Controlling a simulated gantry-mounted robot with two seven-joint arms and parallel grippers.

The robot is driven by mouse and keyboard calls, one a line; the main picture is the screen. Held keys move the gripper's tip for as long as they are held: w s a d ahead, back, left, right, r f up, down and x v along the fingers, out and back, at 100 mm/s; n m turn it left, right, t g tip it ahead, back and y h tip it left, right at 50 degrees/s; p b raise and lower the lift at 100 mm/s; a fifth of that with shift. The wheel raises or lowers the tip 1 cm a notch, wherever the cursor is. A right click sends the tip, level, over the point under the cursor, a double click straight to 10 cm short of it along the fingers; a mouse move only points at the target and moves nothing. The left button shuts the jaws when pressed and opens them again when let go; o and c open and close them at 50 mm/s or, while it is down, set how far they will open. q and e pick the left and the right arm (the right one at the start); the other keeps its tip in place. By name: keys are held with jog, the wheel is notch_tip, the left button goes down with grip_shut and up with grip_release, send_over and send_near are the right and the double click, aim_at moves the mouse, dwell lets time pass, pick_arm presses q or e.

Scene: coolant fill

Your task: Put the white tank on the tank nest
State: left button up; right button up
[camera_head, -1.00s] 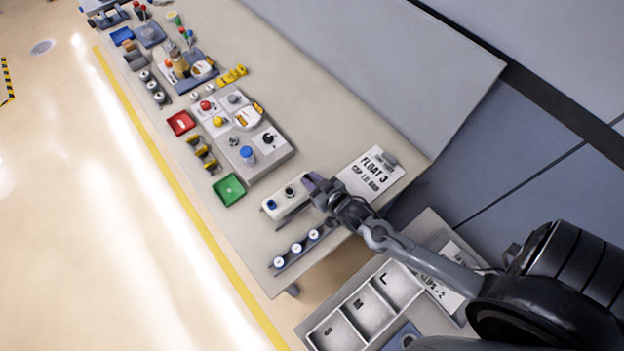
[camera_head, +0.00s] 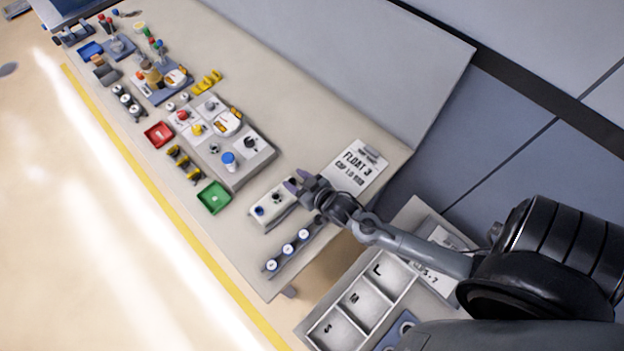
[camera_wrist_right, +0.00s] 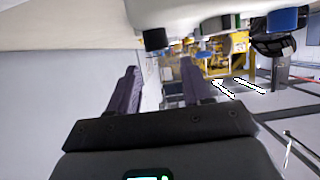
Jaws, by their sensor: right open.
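The white tank (camera_head: 264,212), a long white body with a blue cap and dark fittings on top, stands on the bench near its right end. My right gripper (camera_head: 297,184) is at the tank's far end, open. In the wrist view the tank (camera_wrist_right: 205,12) shows along the top edge, upside down with its blue and black caps hanging. The two purple fingers of my right gripper (camera_wrist_right: 160,68) are apart, with nothing between them. I cannot make out which part is the tank nest. My left gripper is out of view.
A rail with white-topped round parts (camera_head: 289,249) lies in front of the tank. A green tray (camera_head: 214,197) and a grey block with fittings (camera_head: 252,167) are to the left. A compartment tray (camera_head: 361,300) stands beyond the bench end.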

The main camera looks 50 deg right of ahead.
jog(key=s+a+r+n+g, duration=0.1)
jog(key=s+a+r+g, duration=0.1)
jog(key=s, duration=0.4)
jog(key=s+a+r+g, duration=0.2)
jog(key=s+r+g, duration=0.1)
jog(key=s, duration=0.3)
jog(key=s+a+r+n+g+y, duration=0.1)
jog(key=s+a+r+g, duration=0.1)
jog(key=s, duration=0.4)
jog(key=a+g, duration=0.1)
jog(key=g, duration=0.1)
jog(key=shift+s+r+n+g, duration=0.2)
jog(key=shift+r+n+g, duration=0.1)
jog(key=shift+g, duration=0.1)
